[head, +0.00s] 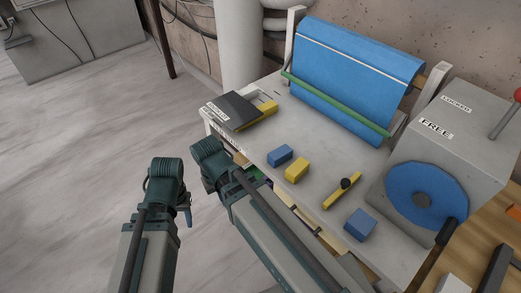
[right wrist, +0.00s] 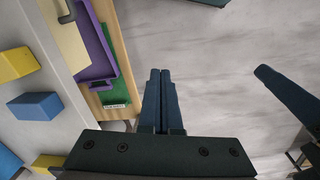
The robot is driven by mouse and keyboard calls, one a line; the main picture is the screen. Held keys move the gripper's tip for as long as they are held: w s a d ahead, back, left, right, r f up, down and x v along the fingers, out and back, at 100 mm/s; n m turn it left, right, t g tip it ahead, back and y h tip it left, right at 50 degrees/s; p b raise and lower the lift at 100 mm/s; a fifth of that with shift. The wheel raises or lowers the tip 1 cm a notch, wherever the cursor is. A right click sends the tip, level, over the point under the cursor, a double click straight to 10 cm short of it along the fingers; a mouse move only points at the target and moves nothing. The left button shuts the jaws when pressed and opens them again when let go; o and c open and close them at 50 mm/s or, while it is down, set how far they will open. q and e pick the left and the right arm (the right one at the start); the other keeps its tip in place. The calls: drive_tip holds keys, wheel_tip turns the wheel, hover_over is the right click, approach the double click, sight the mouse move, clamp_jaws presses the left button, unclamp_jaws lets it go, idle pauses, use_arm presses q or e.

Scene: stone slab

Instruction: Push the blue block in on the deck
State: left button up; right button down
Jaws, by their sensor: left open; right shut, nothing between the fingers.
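Two blue blocks lie on the pale stone deck (head: 318,178). One blue block (head: 280,155) is near the front edge beside a yellow block (head: 297,169); the other blue block (head: 360,225) is farther right, near the wheel. The first also shows in the right wrist view (right wrist: 35,106), left of my right gripper. My left gripper (head: 187,216) is open and empty over the floor, left of the deck. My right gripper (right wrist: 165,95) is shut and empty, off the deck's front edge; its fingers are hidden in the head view. Neither gripper touches a block.
A yellow bar with a black knob (head: 343,190) lies between the blocks. A black flap (head: 231,110) is at the deck's left end. A blue sheet (head: 352,72) with a green bar hangs behind. A grey box with a blue wheel (head: 402,190) stands right. Purple drawer parts (right wrist: 95,55) show below the deck.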

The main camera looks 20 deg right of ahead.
sight(280, 156)
use_arm(q)
wheel_tip(280, 156, up, 8)
drive_tip(key=p, duration=0.6)
use_arm(e)
drive_tip(key=w+d+r+m+y, duration=0.1)
drive_tip(key=w+d+r+m, duration=0.35)
drive_tip(key=d+m, duration=0.3)
drive_tip(key=w+d+r+m, duration=0.3)
drive_tip(key=w+d+m, duration=0.2)
drive_tip(key=d+m, duration=0.25)
drive_tip(key=shift+n, duration=0.3)
drive_tip(key=d+f+b, duration=0.1)
drive_tip(key=f+b, duration=0.2)
drive_tip(key=w+d+f+b, duration=0.1)
drive_tip(key=f+b, duration=0.2)
drive_tip(key=d+f+b, duration=0.2)
drive_tip(key=f+b, duration=0.2)
drive_tip(key=shift+w+f, duration=0.1)
drive_tip(key=shift+w, duration=0.15)
use_arm(q)
wheel_tip(280, 156, down, 10)
drive_tip(key=shift+f, duration=0.25)
use_arm(e)
drive_tip(key=shift+d, duration=0.2)
use_arm(q)
drive_tip(key=shift+w, duration=0.1)
use_arm(e)
drive_tip(key=shift+w+d, duration=0.1)
